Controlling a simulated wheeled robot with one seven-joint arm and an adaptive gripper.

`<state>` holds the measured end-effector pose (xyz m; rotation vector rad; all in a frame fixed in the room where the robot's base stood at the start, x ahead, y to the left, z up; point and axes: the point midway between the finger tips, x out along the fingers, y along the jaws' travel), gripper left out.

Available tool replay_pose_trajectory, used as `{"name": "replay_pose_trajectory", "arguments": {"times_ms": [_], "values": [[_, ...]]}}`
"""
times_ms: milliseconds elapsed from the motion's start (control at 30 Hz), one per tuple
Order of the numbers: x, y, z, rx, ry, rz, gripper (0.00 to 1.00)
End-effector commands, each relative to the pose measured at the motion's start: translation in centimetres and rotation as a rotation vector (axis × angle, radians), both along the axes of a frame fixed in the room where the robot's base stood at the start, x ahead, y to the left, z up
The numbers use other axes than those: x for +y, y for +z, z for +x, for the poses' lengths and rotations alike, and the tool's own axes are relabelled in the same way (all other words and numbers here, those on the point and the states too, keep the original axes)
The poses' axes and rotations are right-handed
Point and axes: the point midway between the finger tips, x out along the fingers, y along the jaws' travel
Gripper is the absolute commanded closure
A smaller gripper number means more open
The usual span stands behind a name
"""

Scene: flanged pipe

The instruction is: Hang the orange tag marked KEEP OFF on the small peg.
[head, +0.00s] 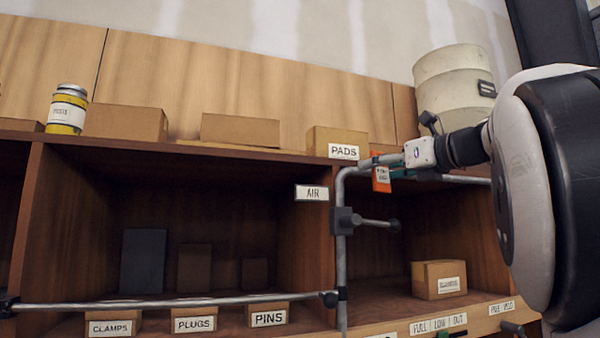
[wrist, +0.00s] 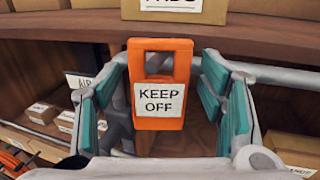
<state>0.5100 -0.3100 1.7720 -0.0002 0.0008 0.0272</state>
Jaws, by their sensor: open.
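The orange tag (wrist: 160,122) marked KEEP OFF hangs upright between the two teal-padded fingers of my gripper (wrist: 163,78). Gaps show on both sides of it, so the fingers are open and not closed on it. In the head view the tag (head: 381,182) is small, at the horizontal pipe by my gripper (head: 388,168). A short peg (head: 374,222) with a dark knobbed end sticks out to the right from a clamp on the vertical pipe, below the tag. I cannot make out this peg in the wrist view.
The grey pipe (head: 341,260) bends near my gripper and runs in front of the wooden shelves. A PADS box (head: 318,139) stands above, close to the gripper. A lower rail (head: 170,303) crosses the left bay. A carton (head: 425,281) sits in the right bay.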

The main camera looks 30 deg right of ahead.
Motion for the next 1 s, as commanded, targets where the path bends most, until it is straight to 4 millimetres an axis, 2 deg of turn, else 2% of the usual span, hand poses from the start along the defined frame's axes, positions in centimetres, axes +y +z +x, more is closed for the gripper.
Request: {"name": "replay_pose_trajectory", "arguments": {"times_ms": [400, 600, 800, 1000], "values": [[-0.2, 0.1, -7.7, -0.002, -0.004, -0.001, 0.36], [-0.3, 0.0, -10.5, -0.002, -0.003, 0.000, 0.36], [-0.3, 0.0, -11.5, -0.002, -0.002, 0.000, 0.36], [-0.1, -0.2, -11.3, 0.004, 0.003, -0.007, 0.36]]}}
